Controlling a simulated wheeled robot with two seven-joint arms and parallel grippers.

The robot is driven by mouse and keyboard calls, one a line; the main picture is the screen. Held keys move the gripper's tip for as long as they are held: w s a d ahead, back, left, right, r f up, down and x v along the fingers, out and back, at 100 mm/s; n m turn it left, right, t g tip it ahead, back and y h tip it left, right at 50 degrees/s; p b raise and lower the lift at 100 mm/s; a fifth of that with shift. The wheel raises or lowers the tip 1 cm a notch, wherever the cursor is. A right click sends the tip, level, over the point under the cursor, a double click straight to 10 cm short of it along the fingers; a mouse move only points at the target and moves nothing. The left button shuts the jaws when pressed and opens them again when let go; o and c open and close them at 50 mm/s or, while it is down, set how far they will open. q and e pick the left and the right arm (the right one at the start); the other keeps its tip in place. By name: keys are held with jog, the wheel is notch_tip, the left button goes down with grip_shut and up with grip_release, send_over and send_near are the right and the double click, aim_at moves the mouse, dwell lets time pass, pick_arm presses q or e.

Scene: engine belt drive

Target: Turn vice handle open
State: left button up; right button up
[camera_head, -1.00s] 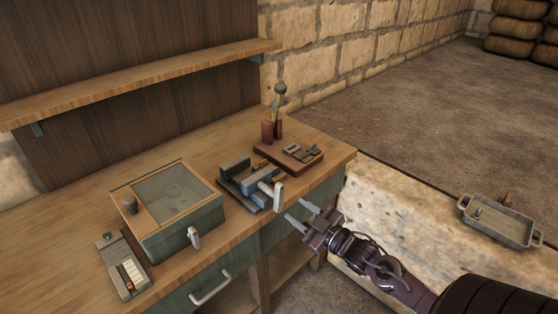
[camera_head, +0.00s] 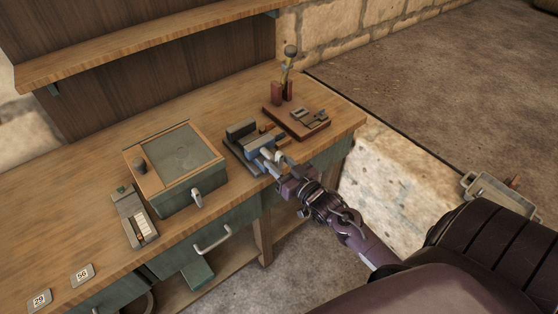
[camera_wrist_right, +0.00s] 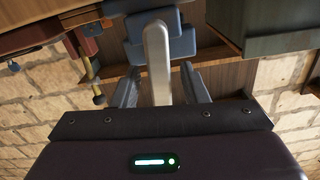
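The blue-grey vice (camera_head: 246,147) sits at the front edge of the wooden workbench. Its pale metal handle (camera_head: 284,158) is at the vice's front end, partly hidden by my gripper in the head view. My right gripper (camera_head: 277,166) is at the handle, in front of the bench edge. In the right wrist view the handle (camera_wrist_right: 157,50) stands between the two fingers of the open gripper (camera_wrist_right: 160,78), with a visible gap on each side. The blue vice body (camera_wrist_right: 180,45) lies beyond it. My left gripper is not in view.
A green box with a glass lid (camera_head: 176,165) stands left of the vice. A dark red board with small parts (camera_head: 298,122) lies right of it. A drawer handle (camera_head: 213,240) juts from the bench front. A metal tray (camera_head: 488,190) lies at far right.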

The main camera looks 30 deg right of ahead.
jog(key=shift+w+a, duration=0.1)
jog(key=shift+w, duration=0.05)
jog(key=c, duration=0.9)
jog(key=shift+n, duration=0.7)
grip_shut()
jog(key=o, duration=0.9)
grip_release()
jog(key=s+b, duration=0.1)
jog(key=s, duration=0.6)
jog(key=shift+s+d+b, duration=0.35)
jog(key=shift+s, duration=0.05)
